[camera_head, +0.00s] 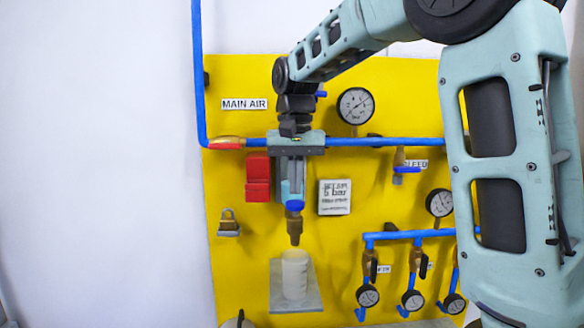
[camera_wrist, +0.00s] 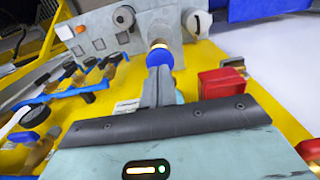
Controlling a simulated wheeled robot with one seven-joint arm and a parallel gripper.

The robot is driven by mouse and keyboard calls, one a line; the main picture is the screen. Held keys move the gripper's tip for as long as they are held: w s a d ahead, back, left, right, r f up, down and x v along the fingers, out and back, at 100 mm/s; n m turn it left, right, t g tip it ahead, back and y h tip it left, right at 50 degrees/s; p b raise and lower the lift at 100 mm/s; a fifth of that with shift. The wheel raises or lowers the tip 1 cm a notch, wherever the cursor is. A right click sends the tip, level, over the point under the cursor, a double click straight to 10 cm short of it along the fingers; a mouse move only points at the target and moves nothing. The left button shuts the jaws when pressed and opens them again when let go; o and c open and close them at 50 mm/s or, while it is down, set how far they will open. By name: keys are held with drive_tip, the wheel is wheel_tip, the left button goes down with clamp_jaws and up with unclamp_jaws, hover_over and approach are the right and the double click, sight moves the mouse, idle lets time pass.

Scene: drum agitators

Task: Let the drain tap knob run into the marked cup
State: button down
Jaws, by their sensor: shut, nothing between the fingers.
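The blue drain tap knob (camera_head: 295,206) sits at the bottom of a clear bowl, above a brass drain outlet (camera_head: 294,228). A pale, translucent cup (camera_head: 294,275) stands upright on a small grey shelf (camera_head: 310,297), below the outlet and apart from it. My gripper (camera_head: 291,188) is shut and points down in front of the bowl, its tips just above the knob. In the wrist view, the gripper (camera_wrist: 160,78) ends close to the blue knob (camera_wrist: 160,57); I cannot tell whether they touch. The gripper partly hides the bowl. I cannot make out the cup's mark or any water.
A yellow panel (camera_head: 235,270) carries blue pipes, gauges and a MAIN AIR label (camera_head: 244,104). A red block (camera_head: 258,178) and padlock (camera_head: 228,223) are left of the knob, a white sign (camera_head: 335,197) right. Small valves (camera_head: 412,300) crowd the lower right.

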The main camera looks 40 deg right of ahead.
drive_tip(key=shift+f, duration=0.2)
drive_tip(key=shift+f+b, duration=0.95)
drive_tip(key=shift+f, duration=0.35)
idle(5.4)
wheel_tip(320, 180, up, 8)
drive_tip(key=p, duration=0.7)
drive_tip(key=shift+f, duration=0.4)
drive_tip(key=shift+a+f, duration=0.1)
